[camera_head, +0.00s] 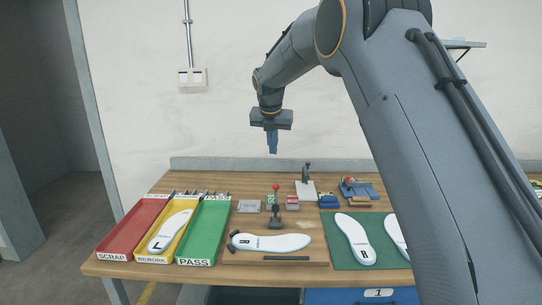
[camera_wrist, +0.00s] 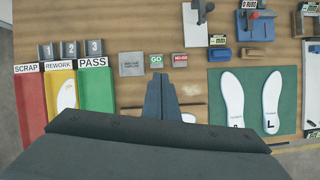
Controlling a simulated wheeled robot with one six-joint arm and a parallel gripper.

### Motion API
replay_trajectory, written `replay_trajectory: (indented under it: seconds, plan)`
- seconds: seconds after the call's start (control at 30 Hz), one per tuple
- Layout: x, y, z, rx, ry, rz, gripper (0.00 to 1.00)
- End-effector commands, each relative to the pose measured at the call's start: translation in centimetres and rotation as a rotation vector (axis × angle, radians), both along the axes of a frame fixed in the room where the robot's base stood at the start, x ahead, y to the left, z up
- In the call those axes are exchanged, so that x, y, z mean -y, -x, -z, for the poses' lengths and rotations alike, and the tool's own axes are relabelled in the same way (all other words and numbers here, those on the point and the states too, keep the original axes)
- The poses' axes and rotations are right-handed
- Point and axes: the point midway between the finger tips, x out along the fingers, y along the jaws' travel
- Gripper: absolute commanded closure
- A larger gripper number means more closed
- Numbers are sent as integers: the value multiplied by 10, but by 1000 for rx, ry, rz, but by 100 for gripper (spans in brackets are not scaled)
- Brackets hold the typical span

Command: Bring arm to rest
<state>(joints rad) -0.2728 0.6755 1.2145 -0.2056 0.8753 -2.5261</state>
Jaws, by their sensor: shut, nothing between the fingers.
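My arm reaches up over the workbench, and my gripper (camera_head: 272,147) hangs pointing down in the air above the back of the table. Its fingers are together and hold nothing. In the wrist view the closed gripper (camera_wrist: 160,90) is seen from above, with the bench below it. It touches nothing that I can see. The bench (camera_head: 160,187) has a wooden top. My arm covers part of the right side of the bench in the head view.
Red SCRAP (camera_head: 118,238), yellow REWORK (camera_head: 150,258) and green PASS (camera_head: 205,230) trays stand at left; REWORK holds an insole (camera_head: 168,232). Another insole (camera_head: 275,243) lies mid-bench. Two insoles lie on the green mat (camera_wrist: 252,85). Small fixtures line the back. Air around my gripper is clear.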

Motion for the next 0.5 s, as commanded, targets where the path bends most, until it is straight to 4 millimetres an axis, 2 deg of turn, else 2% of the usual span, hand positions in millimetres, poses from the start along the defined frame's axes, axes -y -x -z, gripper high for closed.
replay_trajectory:
  seconds: [0.17,0.37,0.5]
  plan:
    - [29,33,16,-22,-117,277,100]
    - [70,98,47,-52,-303,763,100]
    - [97,149,68,-67,-420,1117,100]
